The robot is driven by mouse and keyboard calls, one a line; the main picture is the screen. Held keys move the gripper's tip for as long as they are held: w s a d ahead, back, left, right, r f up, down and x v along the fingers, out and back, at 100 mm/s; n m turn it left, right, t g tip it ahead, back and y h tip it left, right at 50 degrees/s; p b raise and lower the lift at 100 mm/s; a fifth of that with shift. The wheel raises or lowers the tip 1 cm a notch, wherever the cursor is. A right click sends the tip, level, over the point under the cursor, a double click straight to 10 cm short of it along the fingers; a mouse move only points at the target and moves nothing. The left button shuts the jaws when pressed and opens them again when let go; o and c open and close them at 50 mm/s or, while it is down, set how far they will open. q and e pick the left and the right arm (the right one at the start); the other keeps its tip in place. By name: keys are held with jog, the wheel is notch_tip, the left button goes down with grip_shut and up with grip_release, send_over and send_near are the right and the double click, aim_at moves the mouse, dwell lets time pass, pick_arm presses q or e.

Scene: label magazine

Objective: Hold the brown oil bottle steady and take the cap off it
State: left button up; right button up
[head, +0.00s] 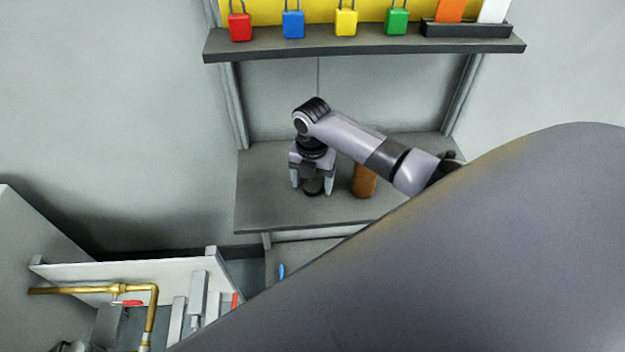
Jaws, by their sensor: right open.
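The brown oil bottle (364,182) stands upright on the lower grey shelf (270,205). Its upper part and any cap are hidden behind my right forearm. My right gripper (312,188) points down over the same shelf, to the left of the bottle and apart from it. Its two pale fingers are spread open. A dark rounded shape (313,187) shows between them; I cannot tell whether it is a separate object or part of the gripper. My left gripper is not in view.
An upper shelf (290,44) carries red (240,27), blue (293,25), yellow (346,23) and green (396,22) padlocks and a dark holder (465,30). Brass piping (85,290) with a red handle is at lower left. My own grey body part covers the lower right.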

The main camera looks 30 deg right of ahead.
aim_at(312, 184)
notch_tip(312, 184, up, 12)
jog(key=a+f+m+t, duration=0.1)
jog(key=a+f, duration=0.1)
jog(key=s+a+f+m+t+y, duration=0.1)
jog(key=a+f, duration=0.1)
jog(key=a+f+m, duration=0.1)
jog(key=a+f, duration=0.1)
jog(key=a, duration=0.1)
jog(key=shift+s+m+t+y, duration=0.3)
jog(key=shift+s+t, duration=0.1)
jog(key=s+a+f+m+t+y, duration=0.2)
jog(key=s+a+m+t, duration=0.2)
jog(key=a+m, duration=0.2)
jog(key=s+d+f+m+t, duration=0.1)
jog(key=s+f+m+t, duration=0.1)
jog(key=s+m, duration=0.5)
jog(key=s+d+f+m+t+h, duration=0.1)
jog(key=s+d+f+m, duration=0.1)
jog(key=s+f+m, duration=0.2)
jog(key=s+m, duration=0.3)
jog(key=shift+s+f+t, duration=0.2)
jog(key=shift+f+t, duration=0.2)
